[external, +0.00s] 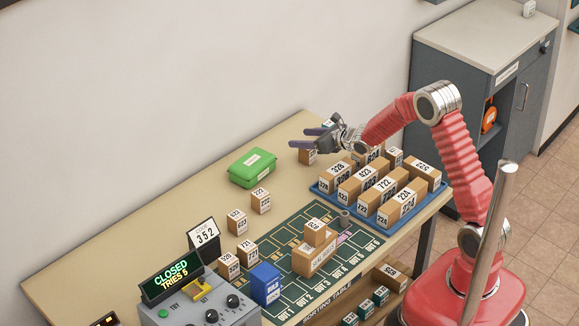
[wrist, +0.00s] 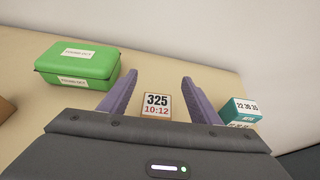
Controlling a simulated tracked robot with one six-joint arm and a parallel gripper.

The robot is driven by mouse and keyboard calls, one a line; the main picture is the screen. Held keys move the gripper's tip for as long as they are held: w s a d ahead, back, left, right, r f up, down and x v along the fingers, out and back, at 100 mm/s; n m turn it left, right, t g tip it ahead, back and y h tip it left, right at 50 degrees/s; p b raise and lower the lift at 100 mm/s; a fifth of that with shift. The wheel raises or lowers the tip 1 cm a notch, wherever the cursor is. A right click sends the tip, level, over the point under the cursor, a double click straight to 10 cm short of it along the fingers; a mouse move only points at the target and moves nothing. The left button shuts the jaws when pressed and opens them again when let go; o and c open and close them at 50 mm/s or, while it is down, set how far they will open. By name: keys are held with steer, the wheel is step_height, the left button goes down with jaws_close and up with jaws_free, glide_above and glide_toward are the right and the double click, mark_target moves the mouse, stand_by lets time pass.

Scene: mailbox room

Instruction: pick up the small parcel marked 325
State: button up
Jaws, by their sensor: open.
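The small parcel marked 325 (wrist: 157,107) shows in the wrist view between my two fingers, with 325 in black and 10:12 in red on its white face. In the external view a small brown parcel (external: 307,157) sits just below my gripper at the table's back edge; its number is not readable there. My gripper (external: 308,138) is open, with purple fingers. In the wrist view my gripper (wrist: 158,90) has a finger on each side of the parcel, with gaps between. I cannot tell whether the fingers are down at the parcel's height.
A green box (wrist: 78,61) lies left of my fingers, and a teal box (wrist: 240,110) lies close on the right. A blue tray (external: 352,208) of numbered parcels stands near my arm. Several loose parcels, a green mat (external: 283,243) and a console (external: 200,312) occupy the front.

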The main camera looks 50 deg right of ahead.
steer(key=shift+f, duration=0.1)
step_height(320, 180, down, 4)
steer(key=shift+r, duration=0.1)
steer(key=shift+x, duration=0.95)
steer(key=shift+w, duration=0.5)
steer(key=shift+c, duration=0.5)
steer(key=c, duration=1.1)
